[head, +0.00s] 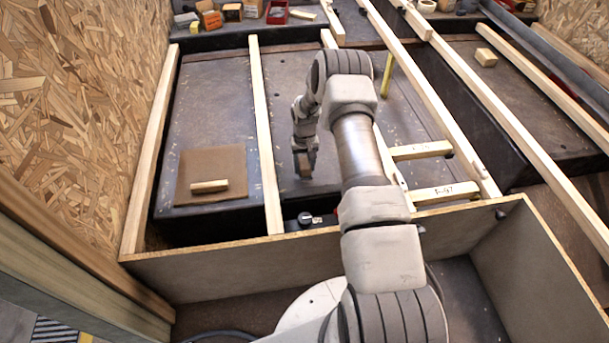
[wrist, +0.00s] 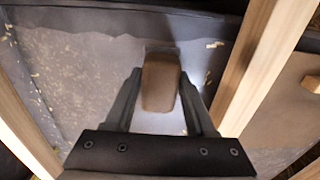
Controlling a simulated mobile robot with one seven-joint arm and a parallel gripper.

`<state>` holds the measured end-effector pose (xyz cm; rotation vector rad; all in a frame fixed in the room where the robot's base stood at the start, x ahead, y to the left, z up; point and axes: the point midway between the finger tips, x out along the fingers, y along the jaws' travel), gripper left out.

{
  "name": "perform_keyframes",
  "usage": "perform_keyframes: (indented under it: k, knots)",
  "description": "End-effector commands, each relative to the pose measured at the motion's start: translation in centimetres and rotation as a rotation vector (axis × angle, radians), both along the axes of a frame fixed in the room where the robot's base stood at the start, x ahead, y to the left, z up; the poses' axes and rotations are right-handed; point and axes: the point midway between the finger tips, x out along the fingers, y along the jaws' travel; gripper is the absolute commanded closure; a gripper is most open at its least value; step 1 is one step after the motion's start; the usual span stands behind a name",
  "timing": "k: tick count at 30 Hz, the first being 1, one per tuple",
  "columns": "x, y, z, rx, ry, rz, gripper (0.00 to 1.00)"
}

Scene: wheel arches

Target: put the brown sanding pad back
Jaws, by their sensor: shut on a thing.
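The brown sanding pad (wrist: 160,82) is between the two fingers of my gripper (wrist: 163,76), which is shut on it. In the head view the pad (head: 303,163) shows at the lower end of my gripper (head: 305,166), over the dark surface between two pale battens. A gap between pad and surface is hard to judge. A square brown mat (head: 205,168) lies on the dark surface to the left, beyond a batten. A small pale wooden block (head: 209,187) lies on it. The mat (wrist: 272,118) also shows at the right of the wrist view.
A long pale batten (head: 264,135) runs between my gripper and the mat. More battens (head: 470,80) and short crosspieces (head: 443,193) stand to the right. A chipboard wall (head: 80,110) bounds the left. Boxes and a red tray (head: 277,12) stand at the back.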

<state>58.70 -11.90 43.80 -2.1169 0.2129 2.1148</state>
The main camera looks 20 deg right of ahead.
Motion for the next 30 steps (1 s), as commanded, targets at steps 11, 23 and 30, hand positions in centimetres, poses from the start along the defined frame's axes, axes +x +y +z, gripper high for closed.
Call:
perform_keyframes:
  k: [11,23,30]
  knots:
    - [0.1,0.0,-4.0,0.000,-0.001,0.000,0.97]
    - [0.0,0.0,-4.2,0.000,0.001,0.000,0.30]
    - [0.0,0.0,-4.2,0.000,0.000,0.000,0.15]
